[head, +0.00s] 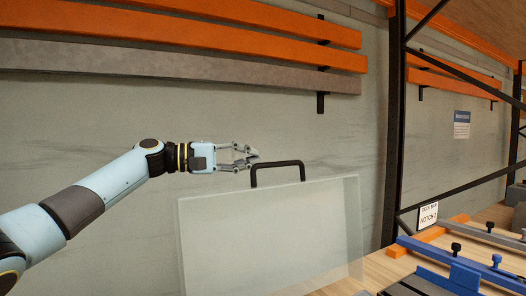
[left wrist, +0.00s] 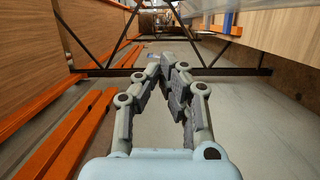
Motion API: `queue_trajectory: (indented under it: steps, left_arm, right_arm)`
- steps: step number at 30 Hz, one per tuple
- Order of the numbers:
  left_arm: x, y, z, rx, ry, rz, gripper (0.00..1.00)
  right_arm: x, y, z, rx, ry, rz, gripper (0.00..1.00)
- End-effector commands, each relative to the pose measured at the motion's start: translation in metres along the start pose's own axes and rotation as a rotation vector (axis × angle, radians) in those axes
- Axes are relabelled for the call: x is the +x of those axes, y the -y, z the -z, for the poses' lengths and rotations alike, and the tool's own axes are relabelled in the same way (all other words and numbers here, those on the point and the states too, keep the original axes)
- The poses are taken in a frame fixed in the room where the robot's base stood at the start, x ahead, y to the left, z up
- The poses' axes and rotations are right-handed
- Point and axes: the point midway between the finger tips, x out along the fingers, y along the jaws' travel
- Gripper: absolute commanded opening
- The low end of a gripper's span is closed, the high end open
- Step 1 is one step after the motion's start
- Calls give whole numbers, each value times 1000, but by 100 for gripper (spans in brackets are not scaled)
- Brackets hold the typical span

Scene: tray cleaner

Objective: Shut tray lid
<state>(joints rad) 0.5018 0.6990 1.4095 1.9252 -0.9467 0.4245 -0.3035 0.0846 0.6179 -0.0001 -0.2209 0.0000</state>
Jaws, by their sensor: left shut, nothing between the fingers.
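The tray lid (head: 270,235) is a clear, glass-like panel standing raised, with a black bar handle (head: 278,164) on its top edge. My left gripper (head: 254,158) reaches in from the left, just above and left of the handle. Its fingertips are beside the handle's left corner; I cannot tell whether they touch it. The fingers are shut with nothing between them, and the left wrist view shows the fingertips together (left wrist: 168,64). The handle and lid cannot be made out in the left wrist view. The tray's body is not clearly visible. My right gripper is out of view.
A wooden bench (head: 375,271) extends right of the lid, carrying blue and grey fixtures (head: 455,277) with knobs and a small sign (head: 427,215). A black rack post (head: 393,130) stands behind. Orange and grey rails (head: 190,55) line the wall above my left arm.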

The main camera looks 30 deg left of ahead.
Motion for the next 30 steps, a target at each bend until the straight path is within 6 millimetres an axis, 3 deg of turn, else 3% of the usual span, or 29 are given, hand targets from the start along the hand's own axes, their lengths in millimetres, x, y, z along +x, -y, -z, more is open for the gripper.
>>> queue_trajectory:
  steps: [3, 12, 30]
  left_arm:
    - [20, -3, -5, -2, 2, 0, 0]
    - [25, 0, -37, 0, 0, 2, 0]
    - [26, -3, -44, 30, -1, 8, 0]
  right_arm:
    - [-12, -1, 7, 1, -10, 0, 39]
    - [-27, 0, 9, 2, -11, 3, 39]
    - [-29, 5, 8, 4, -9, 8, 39]
